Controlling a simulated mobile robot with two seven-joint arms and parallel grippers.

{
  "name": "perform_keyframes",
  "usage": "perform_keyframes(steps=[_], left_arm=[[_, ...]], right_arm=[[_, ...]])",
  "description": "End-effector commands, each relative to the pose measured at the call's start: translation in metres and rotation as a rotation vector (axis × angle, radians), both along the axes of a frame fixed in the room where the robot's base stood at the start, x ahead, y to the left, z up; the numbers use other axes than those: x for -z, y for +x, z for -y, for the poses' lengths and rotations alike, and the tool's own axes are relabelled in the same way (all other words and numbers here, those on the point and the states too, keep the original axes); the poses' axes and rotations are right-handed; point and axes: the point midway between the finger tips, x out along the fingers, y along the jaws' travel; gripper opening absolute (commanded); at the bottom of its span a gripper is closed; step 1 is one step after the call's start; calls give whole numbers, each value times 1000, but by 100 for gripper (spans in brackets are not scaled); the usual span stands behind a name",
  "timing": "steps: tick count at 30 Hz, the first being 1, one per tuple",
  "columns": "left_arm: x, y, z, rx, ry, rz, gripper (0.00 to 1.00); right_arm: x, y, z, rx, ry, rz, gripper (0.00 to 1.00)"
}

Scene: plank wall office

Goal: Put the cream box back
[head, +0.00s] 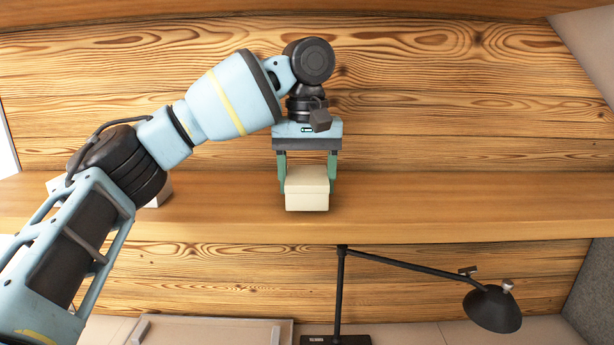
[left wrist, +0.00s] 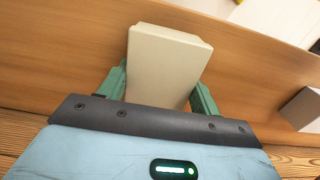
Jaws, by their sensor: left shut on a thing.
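The cream box (head: 307,190) is at the wooden shelf (head: 430,212), near the middle of the head view. My left gripper (head: 307,172) comes down from above and is shut on the box, one green finger on each side. In the left wrist view the cream box (left wrist: 165,65) sits between the green fingers (left wrist: 160,90), with the shelf surface behind it. I cannot tell whether the underside of the box touches the shelf. My right gripper is not in view.
A pale box (head: 158,190) stands on the shelf at the left, partly behind my arm; a grey-white box (left wrist: 303,110) shows at the right in the left wrist view. A black desk lamp (head: 492,308) stands below the shelf. The shelf's right side is clear.

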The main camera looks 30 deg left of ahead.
Motion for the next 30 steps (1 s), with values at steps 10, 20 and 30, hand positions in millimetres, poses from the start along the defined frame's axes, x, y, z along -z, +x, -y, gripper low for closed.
perform_keyframes(steps=[10,20,30], left_arm=[[6,0,0,0,-1,1,30],[10,0,0,0,0,1,73],[10,0,0,0,1,-1,89]], right_arm=[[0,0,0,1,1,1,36],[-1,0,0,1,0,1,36],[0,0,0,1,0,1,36]])
